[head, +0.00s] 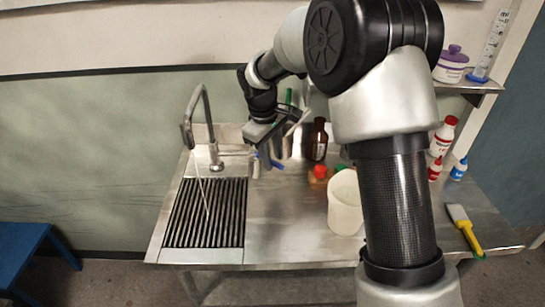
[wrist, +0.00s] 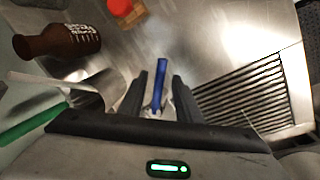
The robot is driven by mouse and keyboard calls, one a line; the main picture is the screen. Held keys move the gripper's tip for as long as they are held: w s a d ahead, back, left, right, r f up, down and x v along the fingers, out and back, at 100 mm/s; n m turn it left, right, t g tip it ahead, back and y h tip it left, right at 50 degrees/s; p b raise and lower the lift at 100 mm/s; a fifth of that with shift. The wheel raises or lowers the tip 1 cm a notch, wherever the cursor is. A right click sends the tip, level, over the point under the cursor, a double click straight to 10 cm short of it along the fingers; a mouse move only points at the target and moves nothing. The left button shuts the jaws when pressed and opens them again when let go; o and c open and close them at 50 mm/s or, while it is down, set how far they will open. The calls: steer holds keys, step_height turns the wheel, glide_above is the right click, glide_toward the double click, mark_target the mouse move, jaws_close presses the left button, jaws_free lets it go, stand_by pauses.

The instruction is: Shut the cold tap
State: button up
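The tap has a tall curved metal spout (head: 204,100) at the sink's back left. A thin stream of water (head: 203,190) falls from it onto the slatted drain grate (head: 190,228). A blue lever (head: 277,163) shows beside the tap's base, just below my gripper (head: 262,142). In the wrist view the blue lever (wrist: 161,84) lies lengthwise between the two dark fingers of my gripper (wrist: 159,82). The fingers are apart, with a gap around the lever. I cannot tell whether either finger touches it. My arm hides part of the bench.
A brown bottle (head: 318,140) and a red-capped jar (head: 319,175) stand right of my gripper. A white bucket (head: 345,205) stands farther right. A brush (head: 465,228) lies at the bench's right end, near several small bottles. The bench front between grate and bucket is clear.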

steer(key=shift+f, duration=0.15)
steer(key=shift+c, duration=0.4)
jaws_close()
steer(key=shift+w+d, duration=0.1)
steer(key=shift+w+d+n+p, duration=0.35)
steer(key=shift+n+p, duration=0.3)
steer(key=shift+n, duration=0.25)
steer(key=shift+w+d+n+t+y+p, duration=0.1)
steer(key=shift+w+d+n+y+p, duration=0.15)
steer(key=shift+w+n+p, duration=0.6)
steer(key=shift+w+d+n+t+y+p, duration=0.15)
steer(key=shift+w+n+p, duration=0.3)
steer(key=shift+n, duration=0.85)
steer(key=shift+w+d+n+t+y+p, duration=0.15)
steer(key=shift+w+n+y+p, duration=0.15)
steer(key=shift+w+n+p, duration=0.55)
steer(key=shift+s, duration=0.2)
